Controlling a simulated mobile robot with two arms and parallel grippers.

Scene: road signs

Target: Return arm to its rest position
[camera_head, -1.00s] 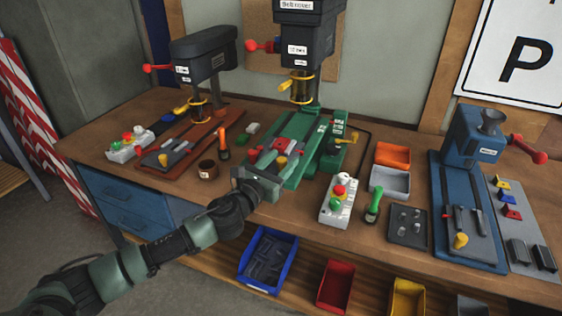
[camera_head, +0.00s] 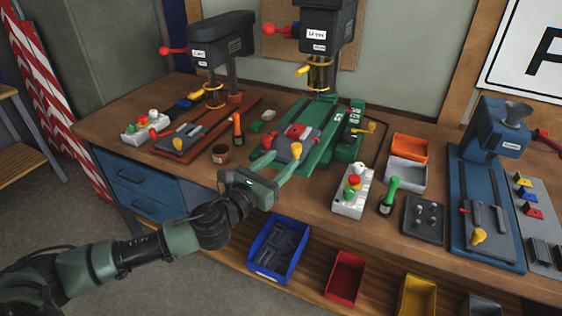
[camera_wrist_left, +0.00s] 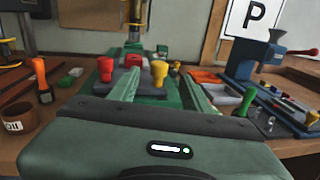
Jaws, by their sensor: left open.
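My left gripper (camera_head: 284,160) is open and empty, with its arm coming in from the lower left. Its two green fingers point at the grey vise (camera_head: 298,144) on the green drill press base (camera_head: 322,134), over the table's front edge. The vise has a red block and a yellow knob on it. In the left wrist view the two fingers (camera_wrist_left: 160,80) are spread apart, with the yellow knob (camera_wrist_left: 159,72) beyond and between them. Whether the fingertips touch the vise is unclear. The right gripper is not in view.
A brown cup (camera_head: 220,155) and an orange-handled tool (camera_head: 237,128) stand left of the gripper. A white button box (camera_head: 352,190) and green-handled tool (camera_head: 388,195) stand right. A blue bin (camera_head: 277,250) sits below. Open floor lies left of the bench.

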